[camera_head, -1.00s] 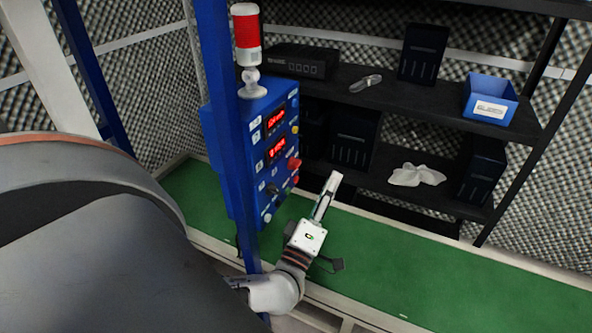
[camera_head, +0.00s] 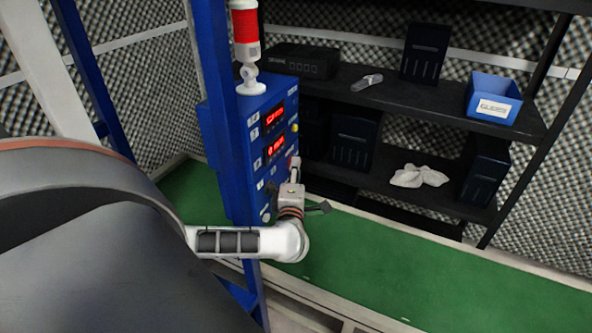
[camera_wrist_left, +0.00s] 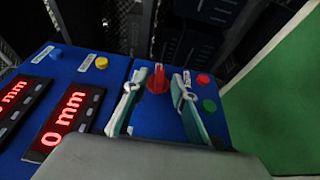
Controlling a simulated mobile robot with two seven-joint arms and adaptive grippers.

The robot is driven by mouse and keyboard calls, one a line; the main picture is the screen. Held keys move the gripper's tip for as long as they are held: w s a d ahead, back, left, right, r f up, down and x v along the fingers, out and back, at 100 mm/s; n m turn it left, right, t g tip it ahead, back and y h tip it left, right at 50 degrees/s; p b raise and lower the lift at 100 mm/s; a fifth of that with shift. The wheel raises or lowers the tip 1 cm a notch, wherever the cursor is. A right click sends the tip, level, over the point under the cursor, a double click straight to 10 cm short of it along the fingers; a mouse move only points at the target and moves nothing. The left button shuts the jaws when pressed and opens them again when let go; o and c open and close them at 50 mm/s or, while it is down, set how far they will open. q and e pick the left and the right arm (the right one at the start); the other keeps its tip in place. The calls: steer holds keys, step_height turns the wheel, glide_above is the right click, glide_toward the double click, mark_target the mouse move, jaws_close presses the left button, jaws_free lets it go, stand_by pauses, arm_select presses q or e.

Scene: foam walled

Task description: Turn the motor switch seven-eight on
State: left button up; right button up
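The blue control box (camera_head: 240,150) stands at the centre left in the head view, with red lit displays and several knobs and buttons on its face. A red knob (camera_wrist_left: 157,80) shows in the wrist view, standing up from the blue panel. My left gripper (camera_head: 295,163) is at the box's right edge in the head view. In the wrist view my left gripper (camera_wrist_left: 156,86) is open, with one finger on each side of the red knob and visible gaps to it. The lower switches are partly hidden by my gripper. I cannot read which switch is labelled seven-eight.
A red button (camera_wrist_left: 203,79) and a green button (camera_wrist_left: 209,106) lie just right of the fingers; a yellow button (camera_wrist_left: 101,62) is to the left. A blue post (camera_head: 222,120) stands before the box. Black shelves (camera_head: 400,110) hold a blue bin (camera_head: 493,98).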

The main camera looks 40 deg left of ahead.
arm_select(q)
steer(key=shift+w+a, duration=0.35)
steer(key=shift+c, duration=0.2)
jaws_close()
